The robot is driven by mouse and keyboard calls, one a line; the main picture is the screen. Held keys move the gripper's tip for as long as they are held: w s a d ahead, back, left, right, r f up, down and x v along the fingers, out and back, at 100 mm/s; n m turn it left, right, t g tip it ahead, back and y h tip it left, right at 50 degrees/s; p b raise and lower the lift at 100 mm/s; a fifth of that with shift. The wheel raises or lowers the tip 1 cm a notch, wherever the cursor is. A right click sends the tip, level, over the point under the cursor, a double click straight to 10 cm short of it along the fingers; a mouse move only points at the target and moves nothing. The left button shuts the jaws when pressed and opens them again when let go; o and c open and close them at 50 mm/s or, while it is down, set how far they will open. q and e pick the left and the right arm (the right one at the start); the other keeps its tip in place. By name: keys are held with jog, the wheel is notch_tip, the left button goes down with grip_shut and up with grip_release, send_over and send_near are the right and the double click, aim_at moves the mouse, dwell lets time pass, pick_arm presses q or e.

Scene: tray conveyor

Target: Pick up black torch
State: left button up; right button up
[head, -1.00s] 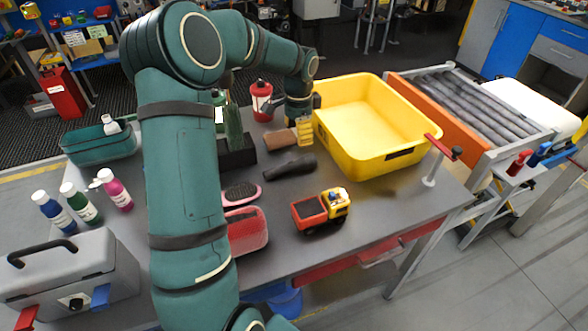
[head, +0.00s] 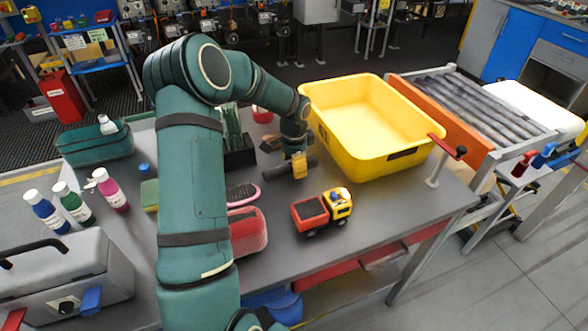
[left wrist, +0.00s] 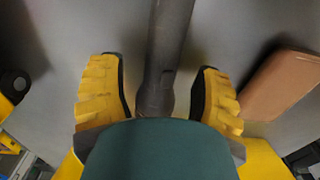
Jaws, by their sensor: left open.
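The black torch (head: 274,173) lies on the grey table, partly hidden behind my left gripper (head: 299,168) in the head view. In the left wrist view the torch (left wrist: 168,50) runs lengthwise between the two yellow fingers of my left gripper (left wrist: 160,95). The fingers are open, one on each side of the torch, with a gap on both sides. The torch's near end is hidden behind the green gripper body. My right gripper is not in view.
A brown block (left wrist: 278,82) lies beside the right finger in the left wrist view. In the head view a yellow bin (head: 372,165) stands to the right and a toy truck (head: 322,211) in front. A pink-edged brush (head: 243,193) lies left of the torch.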

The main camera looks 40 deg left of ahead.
pick_arm(q)
jog(key=shift+f, duration=0.3)
jog(key=shift+r, duration=0.1)
grip_shut()
